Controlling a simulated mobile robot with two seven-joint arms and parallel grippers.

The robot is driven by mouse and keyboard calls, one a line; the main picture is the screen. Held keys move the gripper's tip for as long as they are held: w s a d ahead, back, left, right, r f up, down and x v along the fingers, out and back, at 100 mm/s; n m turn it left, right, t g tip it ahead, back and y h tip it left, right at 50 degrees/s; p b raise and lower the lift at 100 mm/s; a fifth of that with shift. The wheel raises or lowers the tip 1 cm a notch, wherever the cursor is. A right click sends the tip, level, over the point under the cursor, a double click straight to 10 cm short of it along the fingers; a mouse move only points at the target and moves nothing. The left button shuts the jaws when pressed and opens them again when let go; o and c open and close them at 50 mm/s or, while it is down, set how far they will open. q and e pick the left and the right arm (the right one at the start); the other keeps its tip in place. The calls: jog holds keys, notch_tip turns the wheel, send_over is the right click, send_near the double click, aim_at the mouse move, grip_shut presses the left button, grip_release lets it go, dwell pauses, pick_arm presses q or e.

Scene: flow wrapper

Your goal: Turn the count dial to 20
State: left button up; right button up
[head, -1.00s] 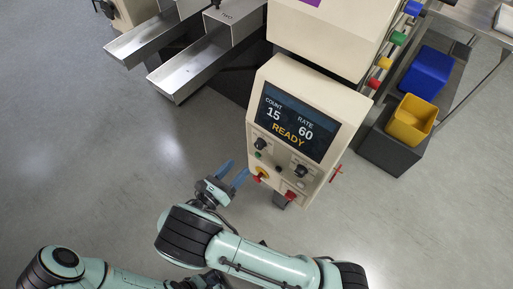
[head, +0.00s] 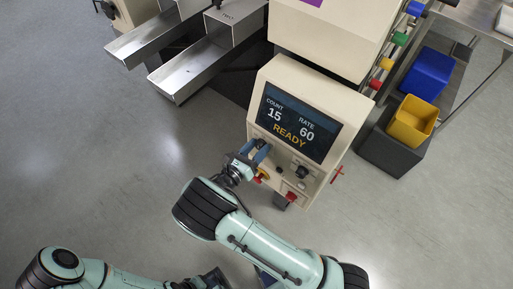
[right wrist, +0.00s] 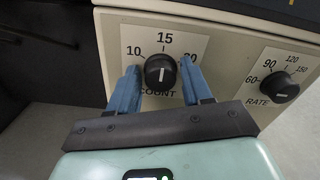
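The count dial (right wrist: 160,72) is a black knob with a white pointer line at 15, between the printed marks 10 and 20. My right gripper (right wrist: 160,85) is open, its blue fingers on either side of the count dial; I cannot tell if they touch it. In the head view my right gripper (head: 258,152) is at the panel's left side and hides the count dial. The display (head: 292,120) reads COUNT 15, RATE 60, READY.
The rate dial (right wrist: 285,85) sits right of the count dial; it also shows in the head view (head: 302,171). Below are a red-and-yellow button (head: 262,175) and a red switch (head: 291,197). A yellow bin (head: 412,122) and a blue bin (head: 428,72) stand at the right.

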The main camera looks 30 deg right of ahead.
jog(key=c, duration=0.7)
jog(key=m, duration=0.5)
jog(key=shift+m, duration=0.4)
jog(key=m, duration=0.6)
jog(key=shift+s+f, duration=0.1)
jog(key=shift+s, duration=0.05)
jog(key=o, duration=1.1)
jog(key=shift+c, duration=0.2)
